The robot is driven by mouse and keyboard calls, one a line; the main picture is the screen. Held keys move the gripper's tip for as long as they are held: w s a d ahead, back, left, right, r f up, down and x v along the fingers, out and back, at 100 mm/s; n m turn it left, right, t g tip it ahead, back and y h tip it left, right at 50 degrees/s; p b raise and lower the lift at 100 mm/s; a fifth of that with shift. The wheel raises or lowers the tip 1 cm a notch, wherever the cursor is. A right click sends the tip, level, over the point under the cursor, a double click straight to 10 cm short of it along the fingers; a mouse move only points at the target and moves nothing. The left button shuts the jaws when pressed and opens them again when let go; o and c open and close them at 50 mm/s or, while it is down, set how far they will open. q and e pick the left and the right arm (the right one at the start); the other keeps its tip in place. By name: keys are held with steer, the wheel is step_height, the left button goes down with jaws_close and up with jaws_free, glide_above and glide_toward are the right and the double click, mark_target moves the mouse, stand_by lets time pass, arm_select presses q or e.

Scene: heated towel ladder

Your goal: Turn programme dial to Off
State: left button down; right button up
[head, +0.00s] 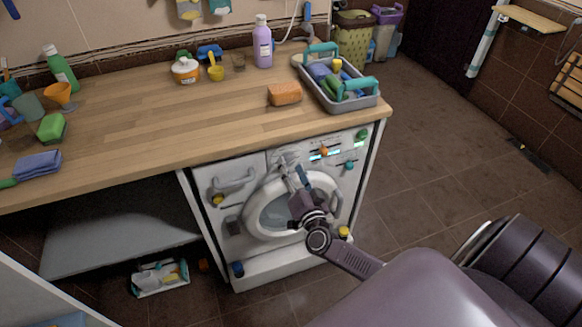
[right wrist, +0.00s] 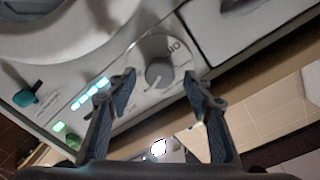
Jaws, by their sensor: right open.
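The washing machine (head: 358,182) stands under the wooden counter, its round door (head: 254,216) shut. In the right wrist view, the programme dial (right wrist: 160,73) is a round grey knob on the light control panel, with dark printed marks beside it. My right gripper (right wrist: 158,82) is open, its two fingers on either side of the dial with gaps showing. I cannot read which setting the dial points at. In the head view my right gripper (head: 298,170) is in front of the panel and partly hides the dial area. My left gripper is not in view.
Lit indicators (right wrist: 90,94) and a teal knob (right wrist: 27,97) sit beside the dial. A drawer with a handle (head: 234,182) is on the machine's left. A grey caddy (head: 352,104) and an orange sponge (head: 284,94) stand on the counter above.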

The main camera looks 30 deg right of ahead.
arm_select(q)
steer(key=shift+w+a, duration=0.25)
arm_select(e)
steer(key=shift+w+d, duration=0.2)
steer(key=shift+w, duration=0.2)
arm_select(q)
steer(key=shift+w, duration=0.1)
arm_select(e)
steer(key=shift+c, duration=0.4)
steer(key=c, duration=1.1)
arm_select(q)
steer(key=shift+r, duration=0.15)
